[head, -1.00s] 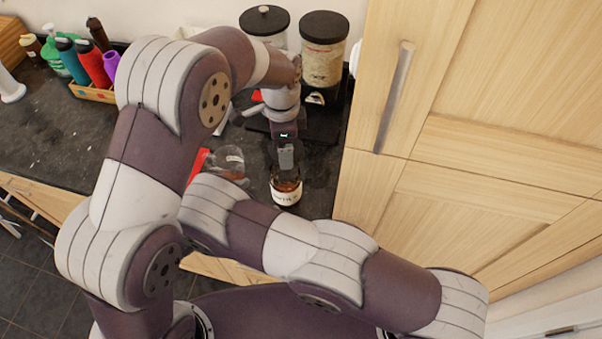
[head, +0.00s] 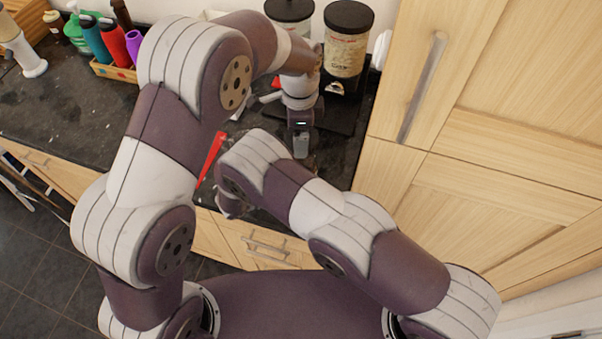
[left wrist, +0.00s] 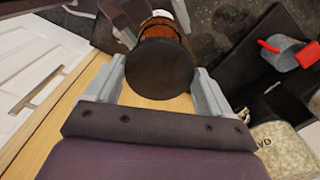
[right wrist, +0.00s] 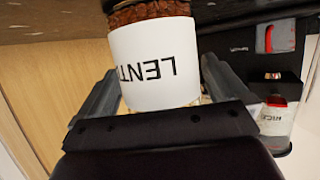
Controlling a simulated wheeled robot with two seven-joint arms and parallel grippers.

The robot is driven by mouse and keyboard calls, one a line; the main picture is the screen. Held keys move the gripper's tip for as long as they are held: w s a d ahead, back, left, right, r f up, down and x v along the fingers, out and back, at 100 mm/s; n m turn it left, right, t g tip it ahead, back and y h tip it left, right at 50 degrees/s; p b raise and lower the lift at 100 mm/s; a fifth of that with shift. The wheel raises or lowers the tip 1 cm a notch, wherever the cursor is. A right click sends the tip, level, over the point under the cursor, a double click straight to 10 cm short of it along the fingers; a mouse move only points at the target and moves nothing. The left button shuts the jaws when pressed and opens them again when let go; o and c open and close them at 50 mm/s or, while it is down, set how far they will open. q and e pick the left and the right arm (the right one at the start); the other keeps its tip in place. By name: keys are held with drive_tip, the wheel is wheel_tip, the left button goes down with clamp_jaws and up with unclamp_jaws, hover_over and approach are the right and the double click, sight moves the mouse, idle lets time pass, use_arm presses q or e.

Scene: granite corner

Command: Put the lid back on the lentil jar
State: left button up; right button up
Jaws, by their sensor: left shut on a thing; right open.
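In the left wrist view the round black lid (left wrist: 162,68) sits between the fingers of my left gripper (left wrist: 163,88), which is shut on it. The amber lentil jar (left wrist: 160,27) shows just beyond the lid, roughly in line with it. I cannot tell whether lid and jar touch. In the head view my left gripper (head: 301,148) points down over the counter, and my right arm hides the jar. In the right wrist view the jar's white label (right wrist: 155,65) stands between the spread fingers of my open right gripper (right wrist: 152,95). Lentils show at the picture's top edge.
Glass jars with black lids, one pale-filled (head: 346,52), stand at the back of the counter. A tall wooden cabinet (head: 480,130) closes off the right side. Bottles in a small crate (head: 112,72) stand back left. A red strip (head: 211,158) lies left of my left gripper.

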use_arm(q)
drive_tip(key=shift+d, duration=0.1)
use_arm(e)
drive_tip(key=shift+w+d+f, duration=0.25)
drive_tip(key=shift+w+d, duration=0.15)
drive_tip(key=shift+d, duration=0.1)
drive_tip(key=shift+a, duration=0.1)
drive_tip(key=c, duration=1.2)
use_arm(q)
drive_tip(key=shift+f, duration=2.5)
use_arm(e)
drive_tip(key=shift+c, duration=0.2)
use_arm(q)
drive_tip(key=shift+f, duration=0.1)
drive_tip(key=shift+f, duration=0.9)
drive_tip(key=shift+c, duration=0.4)
drive_tip(key=shift+s+a+f, duration=0.15)
drive_tip(key=shift+f, duration=0.2)
drive_tip(key=shift+s+a+f, duration=0.1)
drive_tip(key=shift+f, duration=0.25)
